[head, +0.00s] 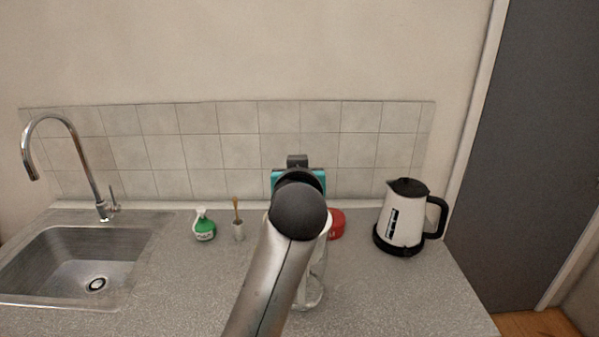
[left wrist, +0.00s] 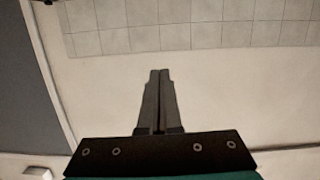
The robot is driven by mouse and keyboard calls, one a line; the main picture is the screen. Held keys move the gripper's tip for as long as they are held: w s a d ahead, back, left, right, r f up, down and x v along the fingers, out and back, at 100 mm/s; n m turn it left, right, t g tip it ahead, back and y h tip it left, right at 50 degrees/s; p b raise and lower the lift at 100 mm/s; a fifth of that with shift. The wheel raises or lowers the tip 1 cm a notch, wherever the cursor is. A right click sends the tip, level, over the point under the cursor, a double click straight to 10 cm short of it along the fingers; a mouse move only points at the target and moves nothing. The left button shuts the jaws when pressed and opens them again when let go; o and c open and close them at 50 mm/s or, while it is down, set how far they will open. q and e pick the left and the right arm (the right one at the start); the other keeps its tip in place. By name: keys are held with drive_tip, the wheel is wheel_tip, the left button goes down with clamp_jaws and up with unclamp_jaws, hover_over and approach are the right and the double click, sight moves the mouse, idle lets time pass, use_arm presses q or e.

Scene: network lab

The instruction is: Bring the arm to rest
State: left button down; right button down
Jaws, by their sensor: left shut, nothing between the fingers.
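My left arm reaches up through the middle of the head view over the counter (head: 200,290). Its teal gripper body shows partly behind my dark round arm joint, and the fingers cannot be made out there. In the left wrist view my left gripper (left wrist: 159,74) has its two dark fingers together with nothing between them. They are in front of the pale wall, and the picture is upside down. My right gripper is in neither view.
A white and black kettle (head: 402,215) stands right of my arm. A red object (head: 337,223) and a clear glass container (head: 316,285) are partly hidden by it. A green bottle (head: 204,228), a brush in a holder (head: 238,228), and a sink (head: 75,265) with tap (head: 85,160) are left.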

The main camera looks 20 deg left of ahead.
use_arm(q)
drive_tip(key=s+a+f+m+g+h, duration=0.1)
drive_tip(key=s+f+g, duration=0.2)
drive_tip(key=s+f, duration=0.6)
drive_tip(key=s+a+f+m+g+h, duration=0.1)
drive_tip(key=s+f+m+g, duration=0.15)
drive_tip(key=s+f, duration=0.7)
drive_tip(key=s+f+m+g+h, duration=0.1)
drive_tip(key=s+f+g, duration=0.2)
drive_tip(key=s+f, duration=0.35)
drive_tip(key=s+f+m+g+h, duration=0.1)
drive_tip(key=s+f+g, duration=0.25)
drive_tip(key=s, duration=0.65)
wheel_tip(320, 180, down, 32)
drive_tip(key=s+b, duration=0.2)
drive_tip(key=b, duration=0.7)
drive_tip(key=s+a+f+g+b, duration=0.1)
drive_tip(key=s+f+b, duration=0.3)
drive_tip(key=s+f, duration=0.3)
drive_tip(key=s+a+f+b, duration=0.1)
drive_tip(key=s+f+b, duration=0.4)
drive_tip(key=f, duration=1)
drive_tip(key=s, duration=0.3)
drive_tip(key=shift+g, duration=0.4)
drive_tip(key=shift+a+f, duration=0.1)
